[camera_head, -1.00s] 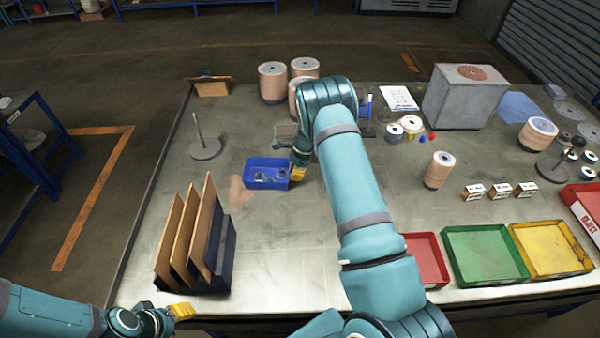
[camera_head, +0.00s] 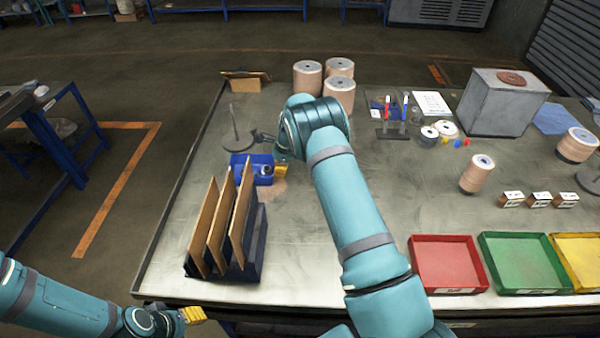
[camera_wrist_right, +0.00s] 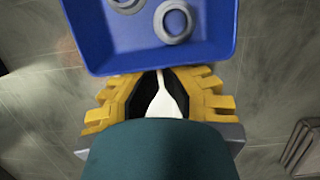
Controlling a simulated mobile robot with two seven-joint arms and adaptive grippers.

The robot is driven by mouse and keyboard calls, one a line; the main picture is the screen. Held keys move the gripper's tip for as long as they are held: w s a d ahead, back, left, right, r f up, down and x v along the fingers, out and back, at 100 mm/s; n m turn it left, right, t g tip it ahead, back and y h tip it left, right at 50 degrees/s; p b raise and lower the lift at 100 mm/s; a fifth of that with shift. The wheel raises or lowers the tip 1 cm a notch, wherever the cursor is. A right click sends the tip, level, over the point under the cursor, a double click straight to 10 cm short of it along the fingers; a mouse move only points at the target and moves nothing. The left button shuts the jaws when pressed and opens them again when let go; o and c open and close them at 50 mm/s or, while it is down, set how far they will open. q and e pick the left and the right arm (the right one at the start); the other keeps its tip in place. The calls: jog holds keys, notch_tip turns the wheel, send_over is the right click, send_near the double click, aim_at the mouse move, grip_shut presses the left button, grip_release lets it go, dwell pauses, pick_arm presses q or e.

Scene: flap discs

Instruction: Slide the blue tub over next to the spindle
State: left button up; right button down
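The blue tub (camera_head: 238,172) stands on the table with grey ring-like parts inside. It sits just in front of the spindle (camera_head: 235,138), a thin upright metal rod on a round grey base, with a small gap or none between them. My right gripper (camera_head: 280,170) is at the tub's right side. In the right wrist view, the tub (camera_wrist_right: 215,55) has its near wall right at my right gripper's fingertips (camera_wrist_right: 160,74). These fingers come together at the tips, against or very near the wall. My left gripper (camera_head: 194,314) is low at the table's front edge, its fingers too small to judge.
A dark rack with brown upright boards (camera_head: 222,225) stands in front of the tub. Copper-coloured spools (camera_head: 308,78) stand behind my right arm. Red (camera_head: 448,263) and green (camera_head: 525,262) trays lie at the front right. The table left of the spindle is clear.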

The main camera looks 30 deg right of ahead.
aim_at(261, 175)
jog(key=w+a, duration=0.1)
jog(key=a, duration=0.2)
jog(key=w+a+b, duration=0.1)
jog(key=a, duration=0.1)
jog(key=shift+w, duration=0.35)
pick_arm(q)
jog(key=shift+f, duration=0.8)
pick_arm(e)
jog(key=shift+d, duration=0.1)
